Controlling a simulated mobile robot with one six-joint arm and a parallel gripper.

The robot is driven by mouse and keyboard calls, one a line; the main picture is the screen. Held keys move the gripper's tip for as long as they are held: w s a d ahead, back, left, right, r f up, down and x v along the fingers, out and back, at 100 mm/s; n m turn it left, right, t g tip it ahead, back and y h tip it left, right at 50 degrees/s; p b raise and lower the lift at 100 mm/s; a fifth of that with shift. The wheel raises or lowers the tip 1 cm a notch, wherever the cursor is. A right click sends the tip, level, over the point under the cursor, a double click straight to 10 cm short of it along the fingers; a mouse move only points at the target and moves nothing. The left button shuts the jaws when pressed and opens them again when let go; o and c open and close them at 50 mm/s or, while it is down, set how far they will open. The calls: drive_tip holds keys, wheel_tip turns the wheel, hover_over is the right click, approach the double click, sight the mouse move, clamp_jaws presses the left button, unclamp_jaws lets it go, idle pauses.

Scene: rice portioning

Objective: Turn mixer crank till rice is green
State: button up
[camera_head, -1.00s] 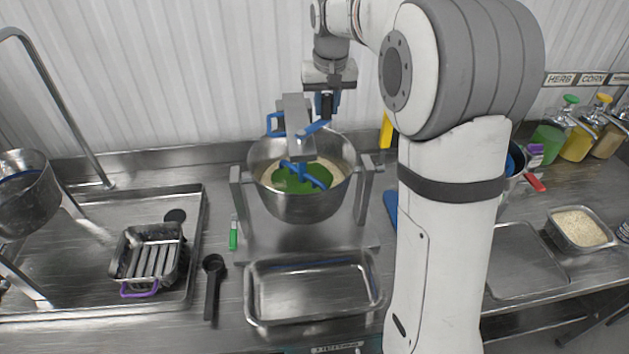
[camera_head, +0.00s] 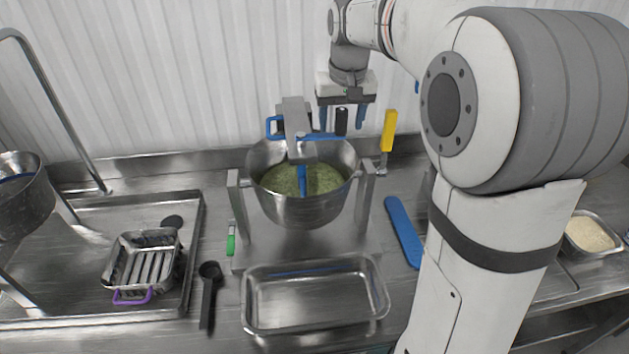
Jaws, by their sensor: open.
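The steel mixer bowl (camera_head: 302,211) hangs in a stand at the centre. The rice (camera_head: 275,180) in it is a fairly even pale green. A blue paddle (camera_head: 302,180) reaches down into the rice from the mixer head (camera_head: 297,125). The blue crank arm (camera_head: 322,136) points right from the top of the head, with a dark upright handle (camera_head: 341,121) at its end. My gripper (camera_head: 342,118) points down over the handle, its blue fingers open and apart on either side of it. I cannot tell whether either finger touches the handle.
An empty steel tray (camera_head: 315,298) lies in front of the mixer. A yellow-handled tool (camera_head: 388,130) and a blue-handled tool (camera_head: 404,232) are on the right. A black ladle (camera_head: 208,290) and a green-handled tool (camera_head: 231,243) lie left. A rice pan (camera_head: 590,233) sits far right.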

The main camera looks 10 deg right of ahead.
wheel_tip(320, 180, up, 7)
drive_tip(key=p, duration=0.5)
drive_tip(key=shift+r, duration=1)
drive_tip(key=shift+s+f, duration=0.15)
drive_tip(key=shift+s, duration=0.1)
drive_tip(key=s+f+b, duration=0.4)
drive_tip(key=s+f, duration=0.6)
drive_tip(key=s, duration=0.2)
drive_tip(key=s+f+t+b, duration=0.1)
drive_tip(key=s+f+b, duration=0.3)
drive_tip(key=s+f, duration=0.5)
drive_tip(key=s, duration=0.4)
drive_tip(key=shift+s+d+f, duration=0.15)
drive_tip(key=shift+d+f, duration=0.2)
drive_tip(key=shift+f, duration=0.05)
